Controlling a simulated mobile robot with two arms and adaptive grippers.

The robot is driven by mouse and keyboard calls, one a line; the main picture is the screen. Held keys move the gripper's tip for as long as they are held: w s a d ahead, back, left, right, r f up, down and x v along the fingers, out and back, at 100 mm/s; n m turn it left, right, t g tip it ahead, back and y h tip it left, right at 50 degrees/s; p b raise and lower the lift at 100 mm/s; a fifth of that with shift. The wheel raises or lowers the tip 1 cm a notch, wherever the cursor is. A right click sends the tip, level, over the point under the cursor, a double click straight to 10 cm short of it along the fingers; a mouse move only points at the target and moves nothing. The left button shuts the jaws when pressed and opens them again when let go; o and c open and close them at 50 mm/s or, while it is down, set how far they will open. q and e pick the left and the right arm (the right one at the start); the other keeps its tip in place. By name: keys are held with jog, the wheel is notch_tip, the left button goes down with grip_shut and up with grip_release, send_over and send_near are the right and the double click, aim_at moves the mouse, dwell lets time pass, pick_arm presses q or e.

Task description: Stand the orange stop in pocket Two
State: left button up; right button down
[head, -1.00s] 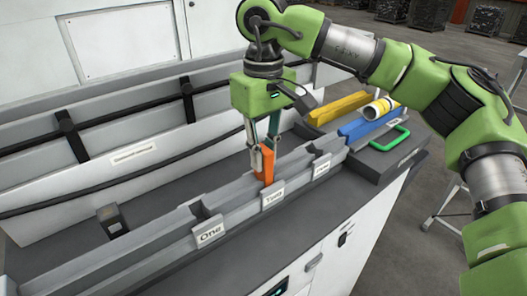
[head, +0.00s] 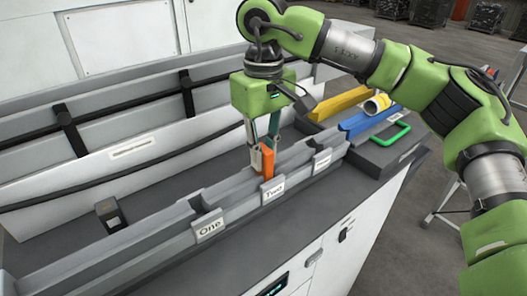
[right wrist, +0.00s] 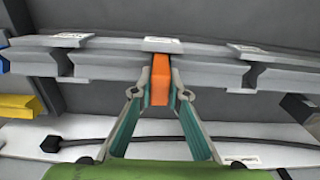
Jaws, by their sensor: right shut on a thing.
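My right gripper (head: 259,160) is shut on the orange stop (head: 267,161), with a finger on either side of it. The stop is upright at pocket Two of the grey rail, behind the label Two (head: 272,190). Its lower end is hidden behind the rail's front wall, so I cannot tell whether it touches the pocket floor. In the right wrist view the stop (right wrist: 160,80) sits between the two fingertips, in line with the middle label (right wrist: 163,44). My left gripper is not in view.
The label One (head: 208,227) marks a notch nearer on the rail; another labelled notch (head: 321,161) lies farther along. A blue bar (head: 362,124), a yellow bar (head: 338,104), a white-and-yellow roll (head: 376,104) and a green handle (head: 391,137) are at the far right. A small black block (head: 110,214) stands behind.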

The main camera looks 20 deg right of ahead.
jog(key=c, duration=1.9)
grip_release()
notch_tip(320, 180, up, 12)
jog(key=shift+r, duration=0.15)
notch_tip(320, 180, up, 8)
jog(key=p, duration=0.9)
jog(key=shift+p, duration=0.3)
